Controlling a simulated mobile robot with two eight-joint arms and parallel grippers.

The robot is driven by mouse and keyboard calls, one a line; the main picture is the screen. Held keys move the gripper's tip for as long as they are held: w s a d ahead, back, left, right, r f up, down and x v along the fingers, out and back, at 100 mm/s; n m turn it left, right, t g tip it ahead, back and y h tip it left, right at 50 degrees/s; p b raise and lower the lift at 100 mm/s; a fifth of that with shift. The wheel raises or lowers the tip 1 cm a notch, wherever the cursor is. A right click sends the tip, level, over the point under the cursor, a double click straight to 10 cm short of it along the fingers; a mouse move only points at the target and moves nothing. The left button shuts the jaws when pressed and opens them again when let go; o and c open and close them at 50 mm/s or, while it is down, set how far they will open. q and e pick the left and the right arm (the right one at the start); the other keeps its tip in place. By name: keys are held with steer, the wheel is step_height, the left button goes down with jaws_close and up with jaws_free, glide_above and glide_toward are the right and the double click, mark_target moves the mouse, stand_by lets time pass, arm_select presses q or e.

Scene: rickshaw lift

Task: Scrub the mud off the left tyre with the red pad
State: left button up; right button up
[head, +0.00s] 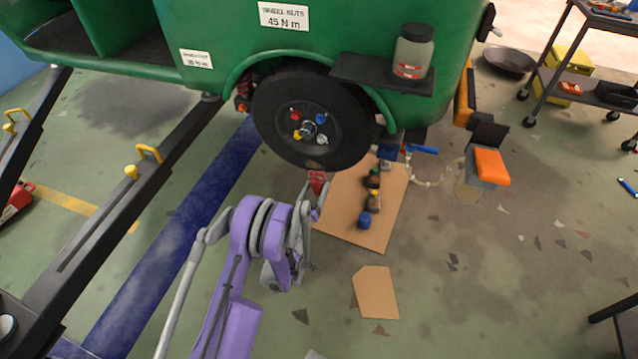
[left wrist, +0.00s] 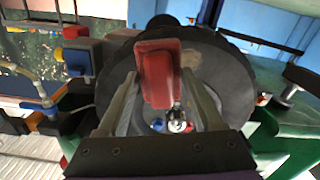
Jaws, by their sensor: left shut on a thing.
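The black tyre (head: 312,116) is on the green rickshaw, with red, blue and yellow nuts on its hub. A brownish patch (head: 312,163) shows low on the tyre. My left gripper (head: 316,192) is just below the tyre and shut on the red pad (head: 317,181). In the left wrist view, the red pad (left wrist: 158,73) sits between the fingers, in front of the tyre (left wrist: 225,85). I cannot tell whether the pad touches the tyre. My right gripper is not in view.
A cardboard sheet (head: 345,222) with small coloured parts lies under the tyre's right side. A jar (head: 413,52) stands on the black shelf (head: 366,75) of the rickshaw. A dark ramp rail (head: 168,143) is at left. An orange-topped box (head: 490,167) stands at right.

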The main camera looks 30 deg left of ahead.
arm_select(q)
steer(key=shift+s, duration=0.3)
steer(key=shift+v, duration=1.55)
steer(key=shift+w, duration=0.1)
steer(key=shift+b+x, duration=0.5)
steer(key=shift+x, duration=2.95)
steer(key=shift+x, duration=1)
